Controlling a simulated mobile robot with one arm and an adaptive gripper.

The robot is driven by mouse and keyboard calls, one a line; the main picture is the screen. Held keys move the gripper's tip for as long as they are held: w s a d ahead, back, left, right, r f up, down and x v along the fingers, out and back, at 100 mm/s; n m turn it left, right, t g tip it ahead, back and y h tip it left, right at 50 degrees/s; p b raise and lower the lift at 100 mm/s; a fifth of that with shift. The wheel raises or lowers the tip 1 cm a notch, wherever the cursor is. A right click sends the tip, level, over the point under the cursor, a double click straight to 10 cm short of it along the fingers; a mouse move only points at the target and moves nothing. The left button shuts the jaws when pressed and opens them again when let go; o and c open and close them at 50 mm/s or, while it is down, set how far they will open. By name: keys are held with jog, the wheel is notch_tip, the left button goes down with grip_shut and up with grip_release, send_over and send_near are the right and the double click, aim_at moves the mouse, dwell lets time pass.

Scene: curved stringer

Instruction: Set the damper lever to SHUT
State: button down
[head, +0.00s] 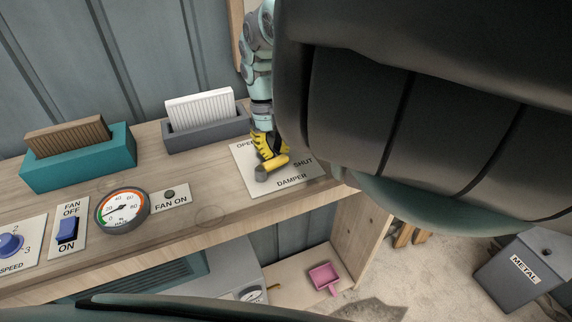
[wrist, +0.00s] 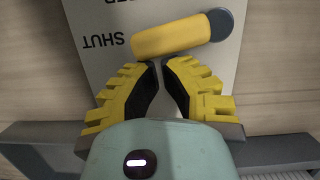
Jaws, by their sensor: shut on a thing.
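The damper lever (head: 273,166) is a yellow handle on a dark round pivot, mounted on a white plate (head: 248,178) marked OPEN, SHUT and DAMPER. In the wrist view the lever (wrist: 172,38) lies across the plate (wrist: 105,65), its free end pointing toward the word SHUT. My gripper (wrist: 171,63) has yellow ribbed fingers with dark pads. Its tips are close together at the lever's side and shut on it. In the head view my gripper (head: 266,153) is above the plate, just behind the lever; my arm hides the plate's right part.
On the wooden bench stand a grey holder (head: 208,130) with a white filter, a teal holder (head: 75,165) with a brown filter, a round gauge (head: 122,208), a fan switch (head: 68,230) and a speed knob (head: 12,244). A METAL bin (head: 510,275) stands right.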

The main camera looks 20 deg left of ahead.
jog(key=shift+w+d+m, duration=0.15)
jog(key=shift+d+m, duration=0.55)
jog(key=shift+w, duration=0.1)
